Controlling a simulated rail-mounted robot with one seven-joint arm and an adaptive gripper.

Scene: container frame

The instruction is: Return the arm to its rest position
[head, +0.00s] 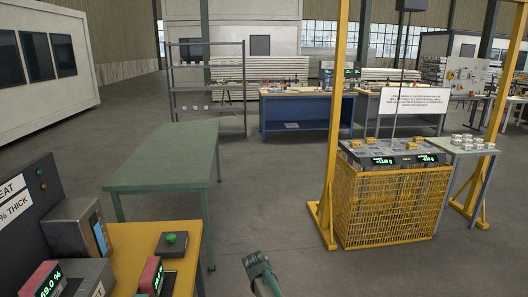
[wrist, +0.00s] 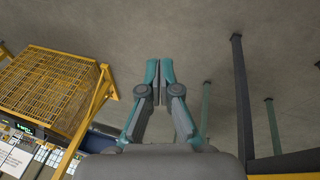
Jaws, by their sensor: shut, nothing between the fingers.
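My gripper (wrist: 159,84) is at the centre of the wrist view. Its two teal and grey fingers are together at the tips, with nothing between them. Beyond the fingers there is only bare grey floor. In the head view, part of my arm's teal and grey end (head: 262,272) shows at the bottom centre, over open floor. The fingertips cannot be made out there.
A yellow cage (head: 395,207) with displays on top stands under a yellow frame (head: 338,110) at right. A green table (head: 165,155) stands at left. A yellow bench (head: 190,240) with devices is at lower left. The floor between is clear.

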